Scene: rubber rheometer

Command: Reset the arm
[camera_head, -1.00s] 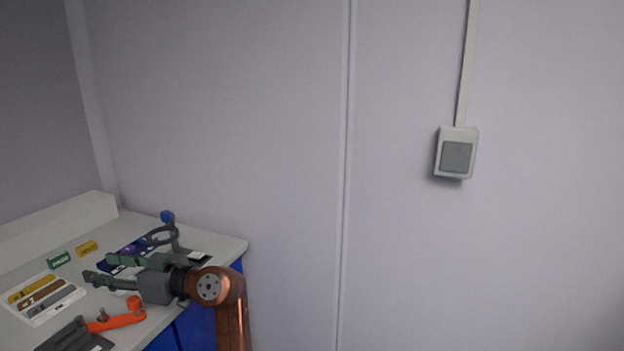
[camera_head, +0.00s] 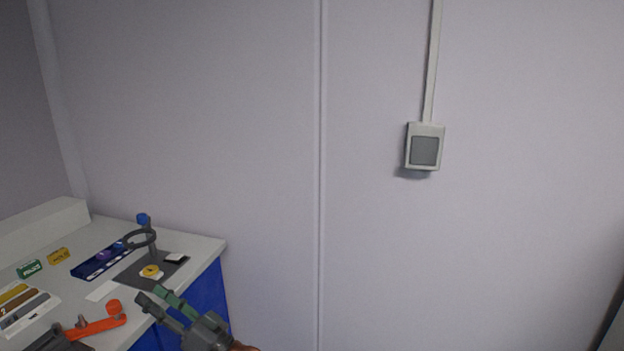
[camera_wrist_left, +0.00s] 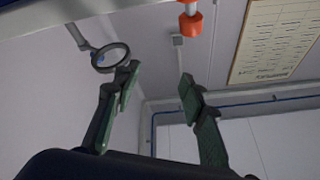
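In the left wrist view the two fingers (camera_wrist_left: 158,85) are also wide apart and empty.
The grey bench top (camera_head: 205,243) holds a ring stand (camera_head: 152,241), a dark blue tray (camera_head: 92,266), a green box (camera_head: 29,269), a yellow box (camera_head: 58,256) and an orange-handled tool (camera_head: 96,326). A switch box (camera_head: 424,147) is on the bare wall to the right.

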